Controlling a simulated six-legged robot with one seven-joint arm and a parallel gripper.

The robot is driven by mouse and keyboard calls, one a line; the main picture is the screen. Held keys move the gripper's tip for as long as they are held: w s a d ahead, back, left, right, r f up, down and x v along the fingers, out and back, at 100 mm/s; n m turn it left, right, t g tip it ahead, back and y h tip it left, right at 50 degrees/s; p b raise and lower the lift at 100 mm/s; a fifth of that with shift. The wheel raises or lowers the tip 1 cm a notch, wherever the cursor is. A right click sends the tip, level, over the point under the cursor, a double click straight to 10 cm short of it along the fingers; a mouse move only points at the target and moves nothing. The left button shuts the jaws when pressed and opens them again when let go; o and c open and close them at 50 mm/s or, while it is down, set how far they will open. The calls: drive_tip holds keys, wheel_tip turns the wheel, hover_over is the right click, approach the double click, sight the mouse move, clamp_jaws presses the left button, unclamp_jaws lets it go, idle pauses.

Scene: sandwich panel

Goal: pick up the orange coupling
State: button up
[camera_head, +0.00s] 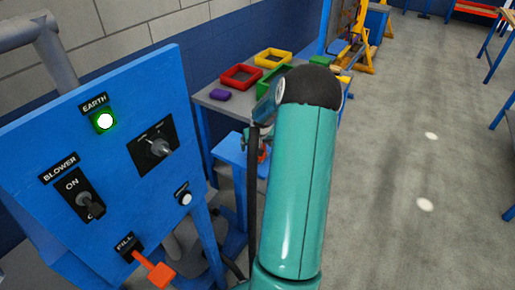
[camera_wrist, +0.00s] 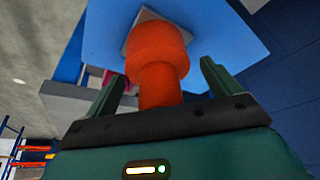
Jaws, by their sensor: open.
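The orange coupling (camera_wrist: 158,55) is a stepped round piece in the middle of the wrist view. Its wide end is against a pale square plate (camera_wrist: 143,14) on a blue surface (camera_wrist: 215,35). My gripper (camera_wrist: 161,85) is open, with one dark green finger on each side of the coupling and a visible gap on both sides. The narrow end of the coupling runs down behind the dark gripper body. In the head view my teal arm hides most of the gripper, and only a small reddish patch (camera_head: 262,153) shows beside it, too small to identify.
A blue control panel (camera_head: 65,150) with switches, a lit green lamp and an orange fill lever (camera_head: 155,268) stands close on the left. A grey bench (camera_head: 236,104) behind holds red, yellow and green trays. The grey floor to the right is clear.

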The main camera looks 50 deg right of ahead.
drive_tip(key=shift+c, duration=0.4)
drive_tip(key=c, duration=1.1)
drive_tip(key=shift+r, duration=0.1)
drive_tip(key=shift+r, duration=0.25)
wheel_tip(320, 180, up, 2)
drive_tip(key=shift+r, duration=0.1)
drive_tip(key=s+a+r, duration=0.2)
drive_tip(key=a+r, duration=0.1)
drive_tip(key=a, duration=0.1)
drive_tip(key=s+a+r, duration=0.1)
drive_tip(key=a+r, duration=0.2)
drive_tip(key=a, duration=0.1)
drive_tip(key=s+a+r, duration=0.2)
drive_tip(key=a+r, duration=0.2)
drive_tip(key=shift+s+a, duration=0.3)
drive_tip(key=shift+a, duration=0.1)
